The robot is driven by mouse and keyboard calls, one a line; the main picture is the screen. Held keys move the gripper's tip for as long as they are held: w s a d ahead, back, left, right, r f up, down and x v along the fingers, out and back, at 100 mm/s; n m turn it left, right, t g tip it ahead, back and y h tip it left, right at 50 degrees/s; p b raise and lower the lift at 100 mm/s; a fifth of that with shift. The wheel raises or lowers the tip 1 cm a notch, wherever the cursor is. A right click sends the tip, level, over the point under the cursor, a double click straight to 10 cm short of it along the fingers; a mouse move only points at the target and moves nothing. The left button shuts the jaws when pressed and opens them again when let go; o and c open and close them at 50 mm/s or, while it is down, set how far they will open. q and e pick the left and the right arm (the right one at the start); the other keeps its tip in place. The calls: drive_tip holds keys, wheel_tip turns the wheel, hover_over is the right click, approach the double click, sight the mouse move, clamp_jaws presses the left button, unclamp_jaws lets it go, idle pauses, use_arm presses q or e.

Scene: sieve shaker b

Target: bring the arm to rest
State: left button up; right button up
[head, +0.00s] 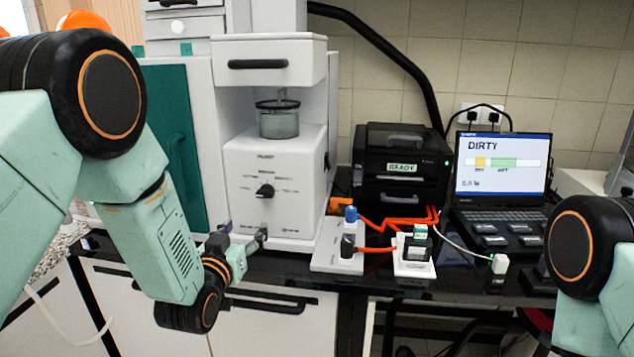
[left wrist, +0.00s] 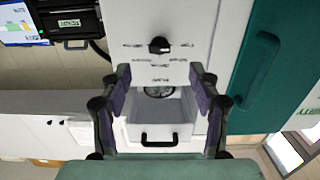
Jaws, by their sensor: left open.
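My left arm comes in from the left in the head view, and its left gripper (head: 243,238) is in front of the lower part of the white machine (head: 284,165). In the left wrist view the two fingers of the left gripper (left wrist: 160,76) stand wide apart with nothing between them. The machine's black knob (left wrist: 159,45) shows beyond the fingertips there. My right arm shows at the right edge of the head view; its gripper is out of the picture.
A clear jar (head: 279,120) sits in the machine's recess. A teal door (head: 180,150) is to its left. On the dark bench stand a black box (head: 402,165) labelled READY, a laptop (head: 503,168) reading DIRTY, and small white blocks with orange cables (head: 390,222).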

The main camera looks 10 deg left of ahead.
use_arm(q)
drive_tip(key=s+f+g+b, duration=0.1)
drive_tip(key=s+f+g, duration=0.65)
drive_tip(key=f, duration=0.65)
drive_tip(key=s+f+g+b, duration=0.2)
drive_tip(key=s+f, duration=0.6)
drive_tip(key=s, duration=0.4)
drive_tip(key=s+f+g+b, duration=0.3)
drive_tip(key=s+f, duration=0.5)
drive_tip(key=s, duration=0.4)
drive_tip(key=s+f+g+b, duration=0.3)
drive_tip(key=s+f+g, duration=0.2)
drive_tip(key=s, duration=0.8)
wheel_tip(320, 180, down, 3)
drive_tip(key=shift+a+f+n+y, duration=0.1)
drive_tip(key=shift+a+n+y, duration=0.1)
drive_tip(key=shift+n+y, duration=0.1)
drive_tip(key=shift+s, duration=0.1)
idle(1.7)
